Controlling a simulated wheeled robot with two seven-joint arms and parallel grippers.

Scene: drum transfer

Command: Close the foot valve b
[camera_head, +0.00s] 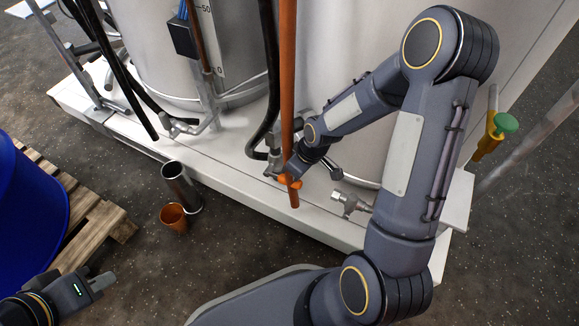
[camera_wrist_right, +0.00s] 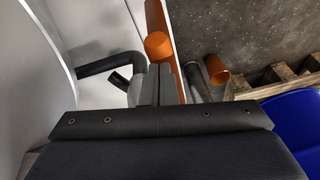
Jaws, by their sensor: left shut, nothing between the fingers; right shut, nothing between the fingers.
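A metal valve fitting (camera_head: 273,166) sits at the foot of the drum, beside the upright orange pipe (camera_head: 286,70). Similar fittings show at the left drum (camera_head: 180,127) and further right (camera_head: 350,203); no label tells which is b. My right gripper (camera_head: 292,172) is at the pipe's lower part, by a short orange crosspiece (camera_head: 290,181). In the right wrist view its shut fingers (camera_wrist_right: 150,85) are close to the orange pieces (camera_wrist_right: 158,45); contact cannot be told. My left gripper (camera_head: 98,284) is shut and empty at the lower left, away from the valves.
The drums stand on a white plinth (camera_head: 250,192). A metal cup (camera_head: 182,187) and an orange cup (camera_head: 174,218) stand on the dark floor in front. A blue barrel (camera_head: 35,215) on a wooden pallet (camera_head: 105,222) is at the left. Black hoses (camera_head: 272,75) hang by the drums.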

